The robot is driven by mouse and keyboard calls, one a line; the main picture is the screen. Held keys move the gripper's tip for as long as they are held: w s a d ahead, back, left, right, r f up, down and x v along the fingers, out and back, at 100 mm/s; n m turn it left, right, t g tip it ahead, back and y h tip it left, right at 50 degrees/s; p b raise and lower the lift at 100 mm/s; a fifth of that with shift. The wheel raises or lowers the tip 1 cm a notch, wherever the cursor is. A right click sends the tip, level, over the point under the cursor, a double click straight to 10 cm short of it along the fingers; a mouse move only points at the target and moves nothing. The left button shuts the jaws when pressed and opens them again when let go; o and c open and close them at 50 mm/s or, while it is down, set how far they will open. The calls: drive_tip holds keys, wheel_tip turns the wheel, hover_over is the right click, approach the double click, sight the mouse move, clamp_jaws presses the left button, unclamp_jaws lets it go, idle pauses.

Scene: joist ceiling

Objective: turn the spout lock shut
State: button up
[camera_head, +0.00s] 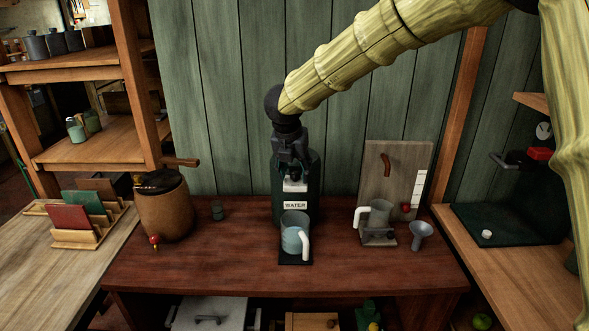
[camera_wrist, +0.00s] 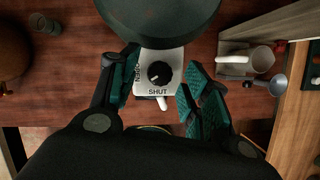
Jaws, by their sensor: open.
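A dark green water container (camera_head: 281,205) stands upright at the back of the red-brown table, with a WATER label on its front. In the wrist view, the spout lock (camera_wrist: 159,73) is a black round knob on a white plate (camera_wrist: 172,59) marked OPEN at left and SHUT at bottom. I cannot tell clearly which mark the knob points to. My gripper (camera_head: 292,168) is in front of the container at the plate. In the wrist view, my gripper (camera_wrist: 163,76) is open, with one teal-padded finger on each side of the plate, holding nothing.
A pale blue mug (camera_head: 293,238) with a white handle stands on a dark mat (camera_head: 295,262) below the spout. A brown barrel (camera_head: 166,212) stands at left. A grey jug (camera_head: 378,215), a funnel (camera_head: 421,231) and an upright board (camera_head: 398,163) are at right. The table front is clear.

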drive_tip(key=c, duration=1)
drive_tip(key=shift+r+n+p, duration=0.1)
drive_tip(key=shift+n+p, duration=0.25)
drive_tip(key=shift+n, duration=0.05)
drive_tip(key=n+y+p, duration=0.1)
drive_tip(key=p, duration=0.1)
drive_tip(key=n+p, duration=0.2)
drive_tip(key=shift+d+r+n+y, duration=0.1)
drive_tip(key=shift+d+n+y, duration=0.1)
drive_tip(key=shift+n+y, duration=0.15)
drive_tip(key=shift+n+y+p, duration=0.35)
drive_tip(key=shift+n+p, duration=0.3)
drive_tip(key=shift+p, duration=0.1)
drive_tip(key=shift+f, duration=0.2)
drive_tip(key=o, duration=1)
drive_tip(key=shift+d, duration=0.1)
